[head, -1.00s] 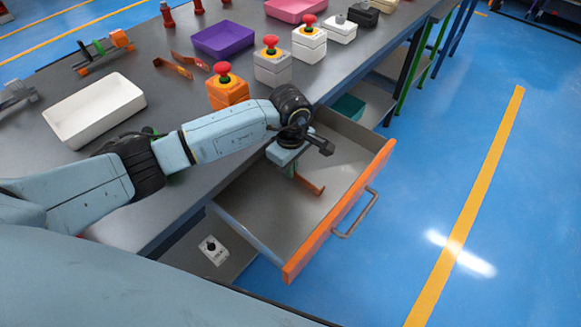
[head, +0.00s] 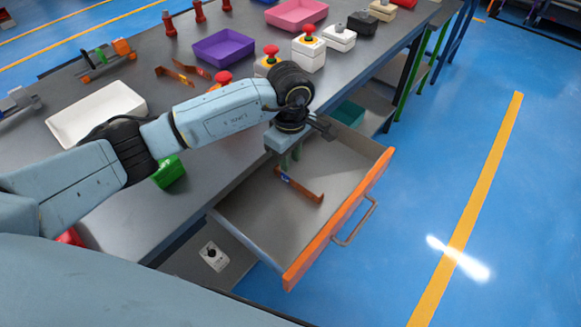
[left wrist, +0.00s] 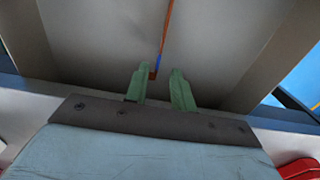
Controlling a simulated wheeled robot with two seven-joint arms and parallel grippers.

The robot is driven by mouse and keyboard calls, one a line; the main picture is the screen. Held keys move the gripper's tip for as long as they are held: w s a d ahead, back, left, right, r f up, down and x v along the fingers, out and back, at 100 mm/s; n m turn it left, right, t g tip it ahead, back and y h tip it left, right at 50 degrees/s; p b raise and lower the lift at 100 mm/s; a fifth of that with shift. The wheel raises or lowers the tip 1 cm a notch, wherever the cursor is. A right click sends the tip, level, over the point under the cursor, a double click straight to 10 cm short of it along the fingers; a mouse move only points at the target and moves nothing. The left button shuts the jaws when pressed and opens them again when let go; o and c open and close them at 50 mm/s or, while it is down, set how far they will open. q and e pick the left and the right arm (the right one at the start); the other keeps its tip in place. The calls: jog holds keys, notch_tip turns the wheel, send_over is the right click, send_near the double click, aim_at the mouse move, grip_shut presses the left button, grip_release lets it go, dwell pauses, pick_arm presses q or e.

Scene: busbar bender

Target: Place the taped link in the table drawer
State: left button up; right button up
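The taped link (head: 303,189), a copper-coloured bent strip with a blue band near one end, lies in the open table drawer (head: 250,211). It also shows in the left wrist view (left wrist: 166,32), its blue band just beyond the fingertips. My left gripper (head: 289,159) is over the drawer, above the banded end of the link. In the left wrist view its green fingers (left wrist: 161,78) stand apart with nothing gripped between them. My right gripper is not in view.
The drawer's orange front (head: 340,215) sticks out over clear blue floor. On the grey table are a white tray (head: 97,112), a purple tray (head: 223,47), several button boxes, a green block (head: 168,172) and other copper strips (head: 175,73).

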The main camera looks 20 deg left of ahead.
pick_arm(q)
jog(key=shift+r, duration=2.4)
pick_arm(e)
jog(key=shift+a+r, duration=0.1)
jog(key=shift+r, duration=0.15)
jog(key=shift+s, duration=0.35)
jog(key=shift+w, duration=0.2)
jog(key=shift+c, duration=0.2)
